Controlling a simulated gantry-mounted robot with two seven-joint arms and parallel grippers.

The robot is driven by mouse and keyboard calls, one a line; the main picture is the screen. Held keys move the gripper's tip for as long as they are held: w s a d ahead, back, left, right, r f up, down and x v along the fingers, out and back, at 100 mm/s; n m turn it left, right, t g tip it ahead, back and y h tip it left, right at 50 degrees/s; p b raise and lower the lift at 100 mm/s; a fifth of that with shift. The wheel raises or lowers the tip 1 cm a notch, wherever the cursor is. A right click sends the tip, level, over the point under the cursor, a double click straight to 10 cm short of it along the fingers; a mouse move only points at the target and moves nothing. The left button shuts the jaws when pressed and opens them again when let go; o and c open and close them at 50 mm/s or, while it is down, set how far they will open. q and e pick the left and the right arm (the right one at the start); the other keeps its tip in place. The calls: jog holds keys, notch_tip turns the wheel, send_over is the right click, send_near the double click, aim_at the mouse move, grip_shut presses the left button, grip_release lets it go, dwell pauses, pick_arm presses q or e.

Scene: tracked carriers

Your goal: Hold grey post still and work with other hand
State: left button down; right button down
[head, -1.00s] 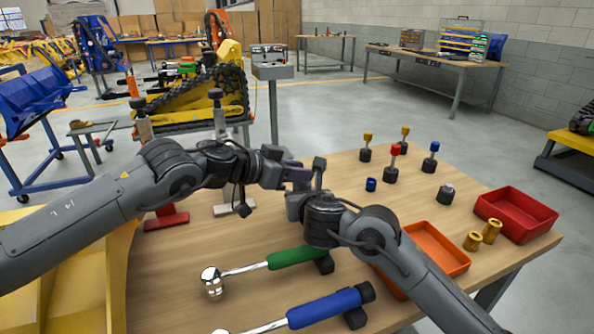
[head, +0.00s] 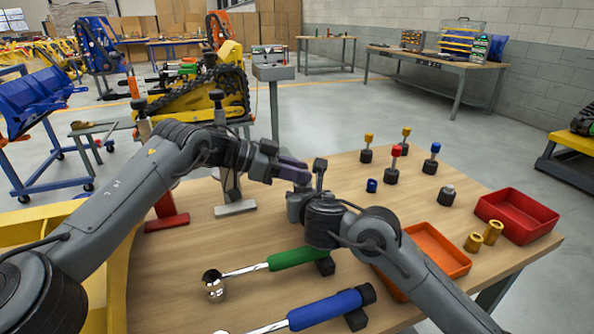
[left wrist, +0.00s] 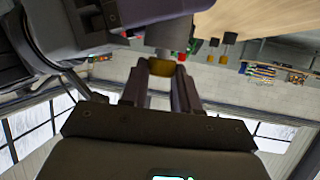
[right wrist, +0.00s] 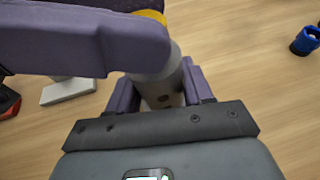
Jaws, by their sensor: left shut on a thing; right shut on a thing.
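A grey post (right wrist: 160,92) stands between the fingers of my right gripper (right wrist: 158,88), which is shut on it in the right wrist view. A yellow piece (right wrist: 152,15) sits at the post's top end. My left gripper (left wrist: 160,75) is shut on the yellow piece (left wrist: 160,69), with the grey post (left wrist: 165,52) just beyond it in the left wrist view. In the head view my left gripper (head: 300,178) meets my right gripper (head: 297,203) above the table, and they hide the post and yellow piece there. Whether the piece is threaded on cannot be told.
On the wooden table (head: 190,285) stand several colour-topped pegs, a blue ring (head: 371,185), an orange tray (head: 438,250), a red tray (head: 517,212) and brass sleeves (head: 492,232). Green-handled (head: 295,258) and blue-handled (head: 325,309) wrenches lie in front. A grey-based stand (head: 236,207) is at left.

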pick_arm(q)
jog(key=c, duration=0.8)
grip_release()
jog(key=shift+a, duration=0.1)
jog(key=v, duration=1.2)
